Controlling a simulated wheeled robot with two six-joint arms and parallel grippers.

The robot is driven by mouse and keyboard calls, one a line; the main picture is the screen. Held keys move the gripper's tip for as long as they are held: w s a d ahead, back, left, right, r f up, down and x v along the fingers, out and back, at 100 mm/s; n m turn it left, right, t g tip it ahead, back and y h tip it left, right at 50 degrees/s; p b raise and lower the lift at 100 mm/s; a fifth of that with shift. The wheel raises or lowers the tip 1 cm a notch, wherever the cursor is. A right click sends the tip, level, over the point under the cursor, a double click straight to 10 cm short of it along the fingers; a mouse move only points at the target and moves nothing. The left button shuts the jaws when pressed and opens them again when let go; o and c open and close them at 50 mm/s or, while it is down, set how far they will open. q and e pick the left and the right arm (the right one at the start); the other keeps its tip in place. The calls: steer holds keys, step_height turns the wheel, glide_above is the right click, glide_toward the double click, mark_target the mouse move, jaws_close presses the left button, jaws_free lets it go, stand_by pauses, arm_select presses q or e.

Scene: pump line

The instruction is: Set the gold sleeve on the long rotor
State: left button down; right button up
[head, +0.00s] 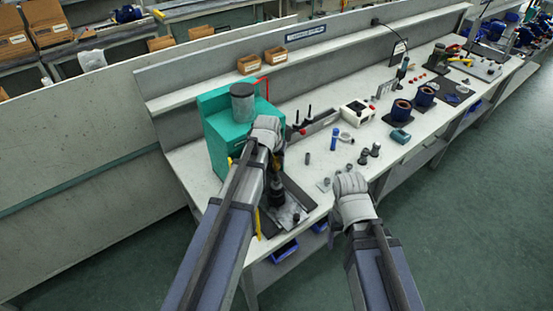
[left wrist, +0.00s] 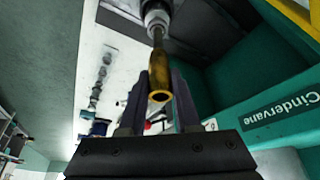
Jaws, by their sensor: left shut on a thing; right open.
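The gold sleeve (left wrist: 160,92) is between the fingers of my left gripper (left wrist: 158,105) in the left wrist view, its open end toward the camera. The gripper is shut on it. A dark shaft with a silver collar (left wrist: 157,18), apparently the long rotor, lines up with the sleeve's far end; I cannot tell how far it is inside. In the head view my left gripper (head: 277,158) is beside the teal machine, above a dark upright part (head: 277,190); the sleeve is not clear there. My right gripper (head: 335,225) is open near the bench's front edge, its fingers partly hidden.
The teal machine (head: 215,130) with a grey cylinder on top stands close to my left gripper. A blue bottle (head: 334,139), small dark parts (head: 368,154) and a white box (head: 357,113) stand further right. Blue bins (head: 285,251) hang under the bench edge.

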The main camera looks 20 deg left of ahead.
mark_target(277, 170)
arm_select(q)
steer(key=shift+f+b, duration=0.85)
stand_by(0.8)
steer(key=shift+f+b, duration=2.05)
steer(key=shift+c, duration=1.5)
jaws_free()
steer(key=shift+r, duration=0.1)
step_height(277, 170, up, 6)
steer(key=p, duration=0.6)
